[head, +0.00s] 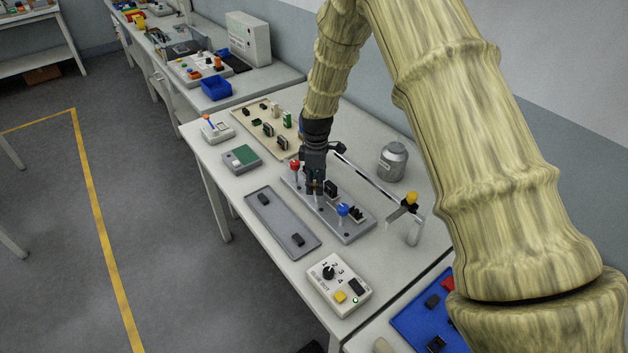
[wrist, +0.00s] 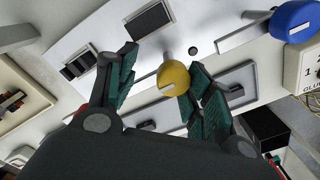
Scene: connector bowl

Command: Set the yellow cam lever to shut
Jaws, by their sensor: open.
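The yellow cam lever shows as a yellow round knob (wrist: 173,77) with a pale line on it, on a short pale stem, in the wrist view. My gripper (wrist: 165,62) is open with a finger on each side of the knob. The knob is nearer the right finger; I cannot tell whether they touch. In the head view my gripper (head: 315,187) points down over the middle of the grey fixture plate (head: 350,234) and hides the yellow lever. A red-knobbed lever (head: 294,165) and a blue-knobbed lever (head: 343,209) stand on either side of it.
Black connectors (head: 331,188) sit on the plate beside the gripper. A grey tray (head: 268,219), a dial box (head: 325,289) and a metal canister (head: 393,160) stand around the plate.

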